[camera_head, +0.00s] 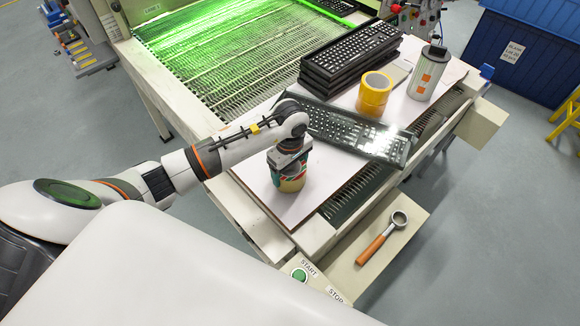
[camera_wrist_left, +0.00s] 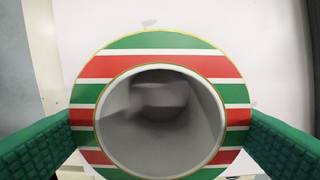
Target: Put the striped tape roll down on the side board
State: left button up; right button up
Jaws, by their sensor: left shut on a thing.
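The striped tape roll (camera_head: 289,182) has green, red and white bands and is upright at the near left corner of the white board (camera_head: 258,186). My left gripper (camera_head: 290,159) is above it, shut on it. In the left wrist view the striped tape roll (camera_wrist_left: 160,57) fills the middle, its hole facing the camera, with a green finger of the left gripper (camera_wrist_left: 160,135) on each side. The roll's underside is hidden, so I cannot tell whether it touches the board. My right gripper is not in view.
A keyboard (camera_head: 357,131) lies just behind the roll, with stacked keyboards (camera_head: 352,55) farther back. A yellow tape roll (camera_head: 374,93) and a grey can (camera_head: 428,72) stand to the right. A wooden-handled tool (camera_head: 381,240) lies on a lower ledge. START and STOP buttons (camera_head: 300,275) are in front.

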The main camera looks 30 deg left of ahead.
pick_arm(q)
jog(key=o, duration=0.6)
jog(key=shift+f, duration=0.2)
jog(key=o, duration=0.4)
jog(key=shift+r, duration=0.1)
jog(key=shift+c, duration=0.2)
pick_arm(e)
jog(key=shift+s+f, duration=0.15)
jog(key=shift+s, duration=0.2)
pick_arm(q)
jog(key=shift+r, duration=0.25)
jog(key=shift+w+r, duration=0.1)
jog(key=shift+r, duration=0.3)
notch_tip(320, 180, up, 11)
jog(key=b, duration=0.3)
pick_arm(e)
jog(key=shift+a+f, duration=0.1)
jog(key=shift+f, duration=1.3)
